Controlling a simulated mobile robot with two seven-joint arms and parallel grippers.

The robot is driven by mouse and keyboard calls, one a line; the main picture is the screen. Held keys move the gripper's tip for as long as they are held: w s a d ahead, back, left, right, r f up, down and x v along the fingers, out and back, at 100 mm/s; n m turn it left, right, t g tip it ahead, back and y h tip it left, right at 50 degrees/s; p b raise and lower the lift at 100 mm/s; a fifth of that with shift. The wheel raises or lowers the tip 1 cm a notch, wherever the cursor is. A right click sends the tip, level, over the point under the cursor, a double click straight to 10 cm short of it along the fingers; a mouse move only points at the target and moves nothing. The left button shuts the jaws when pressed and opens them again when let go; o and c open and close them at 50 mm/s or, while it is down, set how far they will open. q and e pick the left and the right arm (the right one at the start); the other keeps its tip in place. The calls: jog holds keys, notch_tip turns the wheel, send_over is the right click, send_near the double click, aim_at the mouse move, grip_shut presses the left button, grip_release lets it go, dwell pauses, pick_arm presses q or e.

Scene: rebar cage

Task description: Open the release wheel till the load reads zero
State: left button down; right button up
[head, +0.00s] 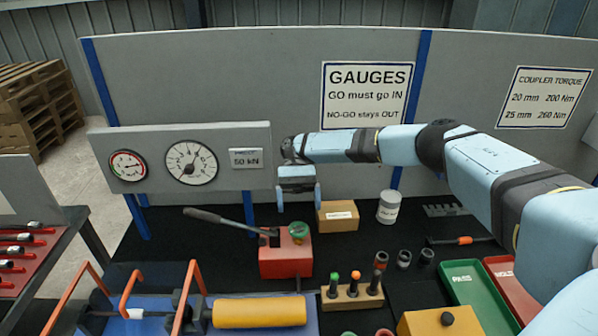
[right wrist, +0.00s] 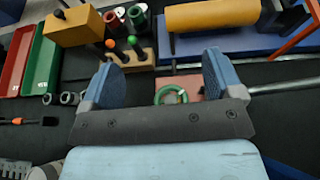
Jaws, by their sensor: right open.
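The green release wheel (head: 299,230) sits on top of the red pump block (head: 286,262), which has a grey lever handle (head: 215,218) reaching left. My right gripper (head: 299,197) is open above the wheel, fingers pointing down. In the right wrist view, the green wheel (right wrist: 171,94) shows beyond the gripper's palm, between the two blue fingers (right wrist: 160,72), with nothing held. The large white dial (head: 191,162) and a small dial with red marks (head: 127,165) are on the grey panel, beside a 50 kN label (head: 246,159). The needle readings are too small to tell. My left gripper is not in view.
A cardboard box (head: 338,216) and a white can (head: 389,207) stand behind the pump, to the right. A wooden block (head: 352,298) with coloured pegs, a yellow cylinder (head: 259,312) and orange bars (head: 130,292) are in front. Green (head: 480,296) and red trays lie at right.

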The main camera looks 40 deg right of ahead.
notch_tip(320, 180, up, 10)
jog(key=shift+p, duration=0.4)
jog(key=shift+f, duration=0.15)
